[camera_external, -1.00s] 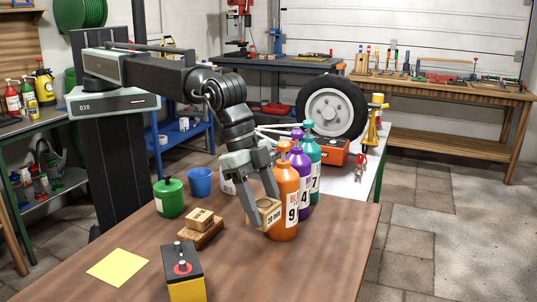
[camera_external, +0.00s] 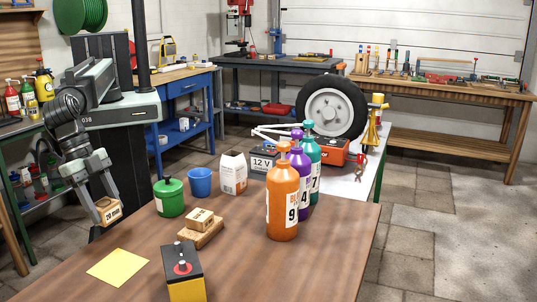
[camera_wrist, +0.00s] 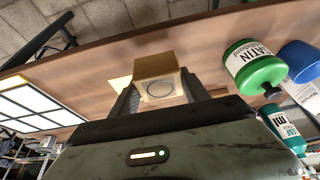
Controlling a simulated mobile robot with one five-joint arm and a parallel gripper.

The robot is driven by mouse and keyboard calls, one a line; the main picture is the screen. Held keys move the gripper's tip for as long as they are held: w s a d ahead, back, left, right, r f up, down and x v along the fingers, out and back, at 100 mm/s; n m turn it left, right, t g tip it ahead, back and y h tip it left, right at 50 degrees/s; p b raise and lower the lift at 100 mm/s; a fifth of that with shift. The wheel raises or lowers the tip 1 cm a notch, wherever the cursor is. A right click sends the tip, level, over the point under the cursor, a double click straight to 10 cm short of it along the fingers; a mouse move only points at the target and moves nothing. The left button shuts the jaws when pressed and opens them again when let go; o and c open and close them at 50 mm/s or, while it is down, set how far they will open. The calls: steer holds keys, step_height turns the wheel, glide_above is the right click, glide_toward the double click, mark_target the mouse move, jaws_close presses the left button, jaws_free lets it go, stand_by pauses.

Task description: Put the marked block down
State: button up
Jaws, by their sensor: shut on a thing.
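The marked block (camera_external: 109,211) is a small wooden block with a white label that reads "20 mm" in the external view. My gripper (camera_external: 103,205) is shut on it and holds it in the air at the left, by the table's left edge. In the wrist view the block (camera_wrist: 158,80) sits between my two fingers, with a dark ring on the face towards me. A yellow square sheet (camera_external: 118,267) lies flat on the wooden table to the right of and below the block in the external view.
On the brown table (camera_external: 290,270) stand a green pot (camera_external: 169,198), a blue cup (camera_external: 200,182), a stack of two wooden blocks (camera_external: 201,228), a black and yellow battery (camera_external: 183,272) and several pump bottles, the orange one (camera_external: 283,200) nearest. The table's front right is clear.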

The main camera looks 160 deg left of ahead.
steer(key=w, duration=0.5)
steer(key=w+f+b, duration=0.1)
steer(key=w, duration=0.9)
steer(key=shift+w+a+f, duration=0.2)
steer(key=shift+w+a, duration=0.1)
steer(key=f+b, duration=0.2)
steer(key=b, duration=0.1)
steer(key=f+b, duration=0.1)
steer(key=f, duration=0.1)
steer(key=shift+w, duration=0.25)
steer(key=shift+r, duration=0.2)
steer(key=shift+f, duration=0.1)
steer(key=o, duration=1.4)
